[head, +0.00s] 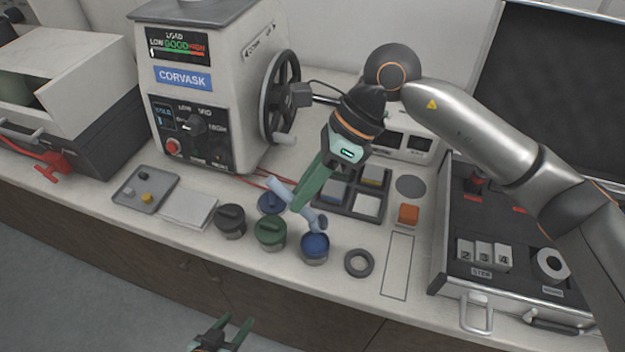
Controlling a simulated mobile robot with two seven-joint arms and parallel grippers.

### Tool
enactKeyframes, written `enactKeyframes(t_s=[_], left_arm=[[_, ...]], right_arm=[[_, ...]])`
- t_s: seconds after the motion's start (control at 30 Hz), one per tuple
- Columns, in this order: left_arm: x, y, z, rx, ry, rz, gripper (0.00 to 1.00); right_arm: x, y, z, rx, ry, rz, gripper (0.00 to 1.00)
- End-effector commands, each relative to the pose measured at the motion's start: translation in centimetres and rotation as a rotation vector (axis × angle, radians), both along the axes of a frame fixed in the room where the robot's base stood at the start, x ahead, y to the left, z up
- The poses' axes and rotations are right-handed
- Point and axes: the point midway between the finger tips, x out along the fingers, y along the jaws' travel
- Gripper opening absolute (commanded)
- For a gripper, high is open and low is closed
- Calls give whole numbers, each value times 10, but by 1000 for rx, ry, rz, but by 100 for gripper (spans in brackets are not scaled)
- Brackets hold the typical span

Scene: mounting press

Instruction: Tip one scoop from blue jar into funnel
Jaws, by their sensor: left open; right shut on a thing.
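The blue jar (315,250) stands near the front edge of the bench in the head view, with a dark blue rounded top. My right gripper (299,203) is shut on a light blue scoop (282,190), which slants down to the right. The scoop's lower end is just above the blue jar in the picture; I cannot tell whether they touch, nor what the scoop holds. A blue lid-like disc with a knob (269,204) lies behind the green jar. My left gripper (231,327) is open and empty, low in front of the bench. I cannot make out a funnel for certain.
A green jar (270,234) and a black jar (231,222) stand left of the blue jar. An open case (450,275) bounds the right.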

Motion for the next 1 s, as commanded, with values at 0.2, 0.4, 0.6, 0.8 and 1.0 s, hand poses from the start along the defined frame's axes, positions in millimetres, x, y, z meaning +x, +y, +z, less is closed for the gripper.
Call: enactKeyframes(t_s=[0.2,0.4,0.6,0.8,1.0], left_arm=[[-1,0,3,0,-2,2,50],[-1,1,-2,1,0,2,50],[-2,1,-9,1,3,2,50],[-2,1,-18,1,4,2,50],[-3,0,-36,0,9,1,50]], right_arm=[[-1,3,1,28,5,-49,0],[-1,3,-7,27,5,-50,0],[-1,2,-22,26,4,-49,0],[-1,1,-40,27,6,-48,0],[-1,0,-61,27,3,-49,0]])
